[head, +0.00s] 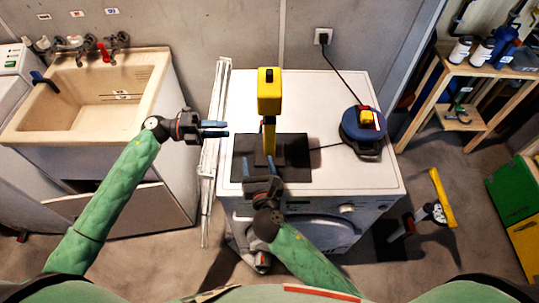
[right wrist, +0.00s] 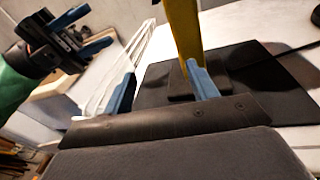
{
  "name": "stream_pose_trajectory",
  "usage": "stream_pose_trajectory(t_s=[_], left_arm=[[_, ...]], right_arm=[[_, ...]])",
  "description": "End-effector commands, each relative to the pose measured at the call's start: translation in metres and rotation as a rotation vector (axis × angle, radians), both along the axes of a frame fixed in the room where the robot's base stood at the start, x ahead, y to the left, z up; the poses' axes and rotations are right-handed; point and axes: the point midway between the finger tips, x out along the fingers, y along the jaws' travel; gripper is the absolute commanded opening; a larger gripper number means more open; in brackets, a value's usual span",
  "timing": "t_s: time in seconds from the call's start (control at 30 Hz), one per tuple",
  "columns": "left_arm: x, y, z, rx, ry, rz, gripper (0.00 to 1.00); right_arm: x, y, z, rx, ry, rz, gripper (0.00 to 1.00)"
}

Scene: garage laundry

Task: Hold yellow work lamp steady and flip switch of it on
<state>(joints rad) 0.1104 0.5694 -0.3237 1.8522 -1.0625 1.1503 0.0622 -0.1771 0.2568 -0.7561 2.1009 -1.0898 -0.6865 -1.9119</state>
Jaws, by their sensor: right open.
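The yellow work lamp (head: 269,92) stands upright on a dark mat (head: 296,150) on top of the white washing machine (head: 345,95). Its yellow post (right wrist: 184,28) rises from a dark base in the right wrist view. My right gripper (head: 262,184) is open in front of the lamp, low near its base; its blue fingers (right wrist: 163,88) are apart with nothing held between them. My left gripper (head: 216,129) is left of the lamp, apart from it, with its blue fingers pointing right toward the post. It also shows in the right wrist view (right wrist: 88,32). The lamp's switch cannot be made out.
A blue cable reel (head: 362,135) sits right of the lamp, its cord running to a wall socket (head: 322,36). A folded white rack (head: 212,140) stands between the sink (head: 95,95) and the machine. A wooden shelf (head: 470,72) is at the right.

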Motion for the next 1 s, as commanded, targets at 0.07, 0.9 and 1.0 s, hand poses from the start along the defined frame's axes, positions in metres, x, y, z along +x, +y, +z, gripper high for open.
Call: stream_pose_trajectory(t_s=[0.07,0.9,1.0], left_arm=[[0.000,0.000,0.000,0.000,0.000,0.000,0.36],[0.000,0.000,0.000,0.000,0.000,0.000,0.36],[0.000,0.000,0.000,0.000,0.000,0.000,0.36]], right_arm=[[0.009,-0.011,0.005,-0.041,-0.032,-0.062,0.58],[0.089,-0.033,0.014,-0.118,-0.091,-0.176,0.58],[0.096,-0.034,0.014,-0.118,-0.091,-0.176,0.58]])
